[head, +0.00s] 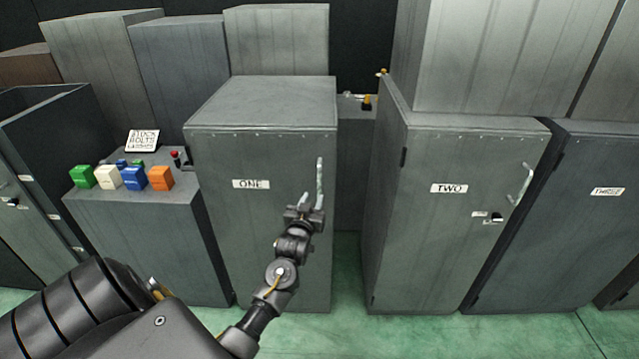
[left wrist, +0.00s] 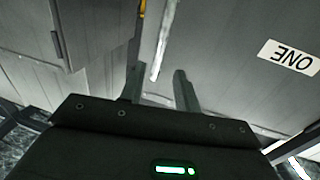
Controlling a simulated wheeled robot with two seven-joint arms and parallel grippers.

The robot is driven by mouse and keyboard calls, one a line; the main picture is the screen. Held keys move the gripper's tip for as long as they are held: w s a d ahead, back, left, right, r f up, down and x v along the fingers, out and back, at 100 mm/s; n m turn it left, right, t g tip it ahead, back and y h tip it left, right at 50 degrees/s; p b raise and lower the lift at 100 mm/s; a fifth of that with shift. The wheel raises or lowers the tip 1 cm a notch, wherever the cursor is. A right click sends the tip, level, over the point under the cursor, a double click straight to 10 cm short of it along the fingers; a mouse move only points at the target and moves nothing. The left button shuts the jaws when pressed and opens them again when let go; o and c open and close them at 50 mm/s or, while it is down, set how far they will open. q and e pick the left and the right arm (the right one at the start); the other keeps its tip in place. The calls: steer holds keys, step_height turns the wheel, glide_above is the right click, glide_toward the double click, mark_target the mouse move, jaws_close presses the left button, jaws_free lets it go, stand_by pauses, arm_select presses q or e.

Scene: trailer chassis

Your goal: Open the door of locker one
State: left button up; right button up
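Locker one (head: 262,240) is a grey metal locker in the middle of the head view, its door shut. Its label ONE (head: 251,184) also shows upside down in the left wrist view (left wrist: 289,57). A light upright bar handle (head: 320,178) is near the door's right edge. My left gripper (head: 312,201) is in front of the door at the handle's lower end. In the left wrist view its two fingers (left wrist: 158,72) are apart, with the handle (left wrist: 164,40) running in line with the gap between them. I cannot tell whether they touch it. My right gripper is out of view.
Locker two (head: 448,235) stands to the right across a narrow gap, with locker three (head: 570,220) beyond it. A low cabinet (head: 150,240) with coloured blocks stands close on the left. Green floor (head: 380,335) is clear in front.

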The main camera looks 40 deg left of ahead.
mark_target(319, 184)
arm_select(q)
steer(key=p+x, duration=0.1)
steer(key=x, duration=0.8)
steer(key=shift+w+a+f, duration=0.1)
steer(key=shift+w+a, duration=0.05)
steer(key=shift+w, duration=0.15)
jaws_close()
